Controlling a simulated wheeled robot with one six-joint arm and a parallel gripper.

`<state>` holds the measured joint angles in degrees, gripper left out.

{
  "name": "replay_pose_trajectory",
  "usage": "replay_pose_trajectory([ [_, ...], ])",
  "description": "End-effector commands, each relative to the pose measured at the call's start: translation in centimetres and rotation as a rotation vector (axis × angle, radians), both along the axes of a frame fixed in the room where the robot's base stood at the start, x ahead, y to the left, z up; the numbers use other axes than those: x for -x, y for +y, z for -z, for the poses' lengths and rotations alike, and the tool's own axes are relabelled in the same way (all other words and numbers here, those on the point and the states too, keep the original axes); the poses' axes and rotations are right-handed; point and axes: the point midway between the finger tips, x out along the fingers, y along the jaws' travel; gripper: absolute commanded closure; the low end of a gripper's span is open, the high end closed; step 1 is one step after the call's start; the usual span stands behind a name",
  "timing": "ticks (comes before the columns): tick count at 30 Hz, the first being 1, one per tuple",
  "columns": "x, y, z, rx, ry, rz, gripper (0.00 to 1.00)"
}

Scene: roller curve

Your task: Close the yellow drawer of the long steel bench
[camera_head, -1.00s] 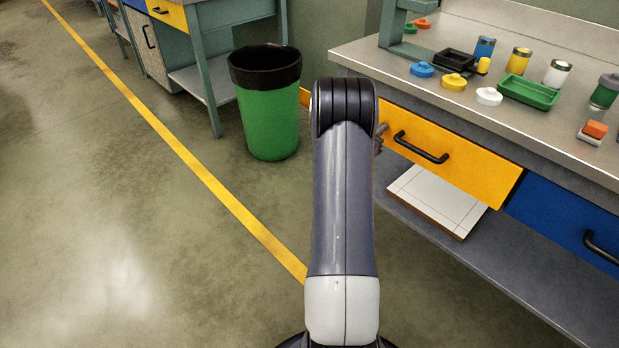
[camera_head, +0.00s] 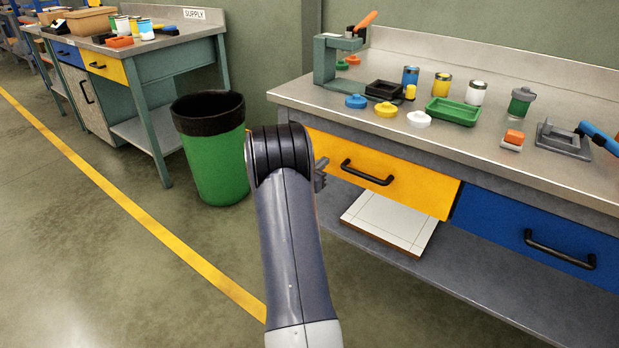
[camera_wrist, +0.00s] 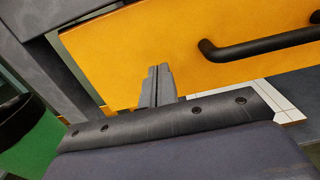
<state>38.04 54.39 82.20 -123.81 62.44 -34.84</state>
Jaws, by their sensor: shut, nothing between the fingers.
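The yellow drawer (camera_head: 417,192) is under the top of the long steel bench (camera_head: 453,138), left of a blue drawer. Its front looks close to flush with the blue one; I cannot tell whether a small gap is left. Its black bar handle (camera_head: 367,173) is on the front. My gripper (camera_head: 321,174) is at the left end of the yellow front, partly hidden by my arm. In the wrist view the shut, empty fingers (camera_wrist: 158,82) point at the yellow front (camera_wrist: 150,45), left of the handle (camera_wrist: 260,46). I cannot tell whether they touch it.
A blue drawer (camera_head: 540,238) is to the right. A white-topped board (camera_head: 391,222) lies on the lower shelf. A green bin (camera_head: 213,160) stands left of my arm. Cans, lids and a green tray (camera_head: 452,111) are on the bench top. Floor at left is clear.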

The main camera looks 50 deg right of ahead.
Motion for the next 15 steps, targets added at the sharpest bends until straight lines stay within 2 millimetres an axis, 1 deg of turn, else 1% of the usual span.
replay_pose_trajectory([
  [1, -0.6, 1.0, 0.2, -0.002, 0.000, -0.004, 1.00],
  [6, -0.2, 5.3, 0.0, -0.004, 0.003, -0.005, 1.00],
  [9, 0.0, 7.4, 0.0, -0.004, 0.001, -0.003, 1.00],
  [12, 0.2, 9.0, 0.1, -0.004, 0.003, -0.003, 1.00],
  [15, 0.3, 10.1, 0.2, -0.005, 0.002, -0.002, 1.00],
])
